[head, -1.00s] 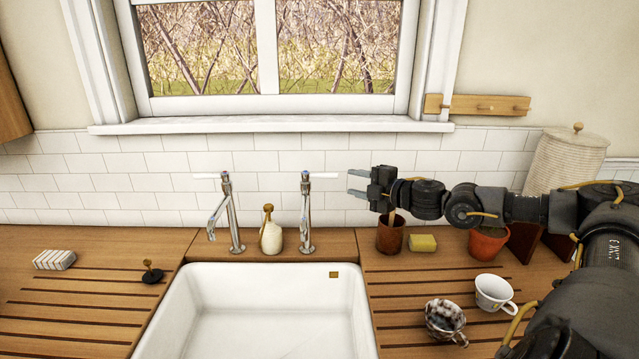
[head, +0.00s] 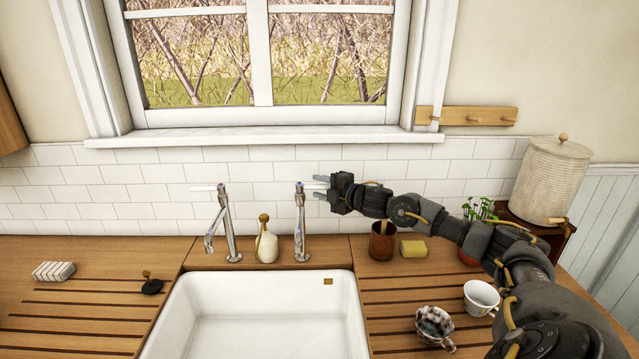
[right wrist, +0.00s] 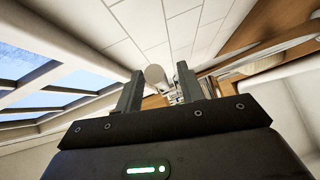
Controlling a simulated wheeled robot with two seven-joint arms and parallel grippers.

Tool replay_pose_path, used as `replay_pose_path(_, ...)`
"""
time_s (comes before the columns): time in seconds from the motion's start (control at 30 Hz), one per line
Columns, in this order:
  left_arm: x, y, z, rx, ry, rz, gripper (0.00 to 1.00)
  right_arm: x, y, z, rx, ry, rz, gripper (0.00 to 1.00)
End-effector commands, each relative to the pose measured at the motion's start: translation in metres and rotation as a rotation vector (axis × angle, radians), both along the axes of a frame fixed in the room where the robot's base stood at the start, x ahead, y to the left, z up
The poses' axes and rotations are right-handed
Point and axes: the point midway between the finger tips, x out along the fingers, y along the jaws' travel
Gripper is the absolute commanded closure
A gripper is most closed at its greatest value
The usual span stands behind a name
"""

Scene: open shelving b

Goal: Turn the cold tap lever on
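Two chrome taps stand behind the sink, a left tap (head: 228,225) and a right tap (head: 300,225), each with a white lever. The small cap colours are hard to tell, so I cannot be sure which is cold. The right tap's white lever (head: 314,186) points right. My right gripper (head: 318,188) is open at that lever's free end, fingers above and below it in the head view. In the right wrist view, the lever's round white end (right wrist: 155,74) shows between the two spread fingers (right wrist: 158,90); contact cannot be told. The left tap's lever (head: 204,188) points left. My left gripper is out of view.
A cream soap bottle (head: 267,246) stands between the taps, behind the white sink (head: 256,274). A brown cup (head: 381,246) and yellow sponge (head: 413,249) lie below my right forearm. Two mugs, one patterned (head: 434,324) and one white (head: 481,298), stand on the right drainer.

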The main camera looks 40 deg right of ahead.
Motion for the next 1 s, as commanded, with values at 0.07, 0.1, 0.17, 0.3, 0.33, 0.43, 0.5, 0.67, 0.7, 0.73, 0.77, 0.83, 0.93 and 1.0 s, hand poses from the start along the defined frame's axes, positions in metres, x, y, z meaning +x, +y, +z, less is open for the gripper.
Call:
replay_pose_path(0.07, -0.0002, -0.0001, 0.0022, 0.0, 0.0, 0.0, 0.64, 0.004, 0.001, 0.0002, 0.0, 0.0, 0.001, 0.61)
replay_pose_path(0.1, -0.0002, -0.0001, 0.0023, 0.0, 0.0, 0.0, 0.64, 0.0048, 0.001, -0.0004, -0.001, 0.0, 0.0, 0.61)
replay_pose_path(0.17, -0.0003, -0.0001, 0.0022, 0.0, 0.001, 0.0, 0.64, 0.0054, 0.001, -0.001, -0.001, 0.001, 0.001, 0.61)
replay_pose_path(0.3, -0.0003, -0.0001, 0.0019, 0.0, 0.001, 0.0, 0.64, 0.0054, 0.001, -0.0015, -0.001, 0.001, 0.001, 0.61)
replay_pose_path(0.33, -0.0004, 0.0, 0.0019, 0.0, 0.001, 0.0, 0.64, 0.0053, 0.001, -0.0015, -0.001, 0.001, 0.0, 0.61)
replay_pose_path(0.43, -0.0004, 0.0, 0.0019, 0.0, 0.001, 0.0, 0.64, 0.0052, 0.0009, -0.0014, -0.001, 0.0, 0.0, 0.69)
replay_pose_path(0.5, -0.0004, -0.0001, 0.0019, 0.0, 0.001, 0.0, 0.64, 0.0052, 0.0009, -0.0013, -0.001, 0.0, 0.0, 0.78)
replay_pose_path(0.67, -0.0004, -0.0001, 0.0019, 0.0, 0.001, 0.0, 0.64, 0.0051, 0.0008, -0.0013, -0.001, 0.0, 0.0, 0.99)
replay_pose_path(0.7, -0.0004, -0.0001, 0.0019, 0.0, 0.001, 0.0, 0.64, 0.0051, 0.0009, -0.0014, -0.001, 0.0, 0.0, 1.0)
replay_pose_path(0.73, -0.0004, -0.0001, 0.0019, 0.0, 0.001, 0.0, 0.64, 0.0051, 0.0008, -0.0013, -0.001, 0.0, 0.0, 1.0)
replay_pose_path(0.77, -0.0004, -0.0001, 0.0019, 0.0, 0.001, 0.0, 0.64, 0.0051, 0.0008, -0.0013, -0.001, 0.0, 0.0, 1.0)
replay_pose_path(0.83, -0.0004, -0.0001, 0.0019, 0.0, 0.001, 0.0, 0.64, 0.0051, 0.0008, -0.0014, -0.001, 0.001, 0.0, 1.0)
replay_pose_path(0.93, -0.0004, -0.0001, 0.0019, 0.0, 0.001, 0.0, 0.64, 0.0059, 0.0025, -0.0016, 0.0, 0.0, -0.001, 1.0)
replay_pose_path(1.0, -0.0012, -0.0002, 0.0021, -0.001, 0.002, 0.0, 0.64, 0.0102, 0.0104, -0.0022, 0.003, -0.002, -0.007, 1.0)
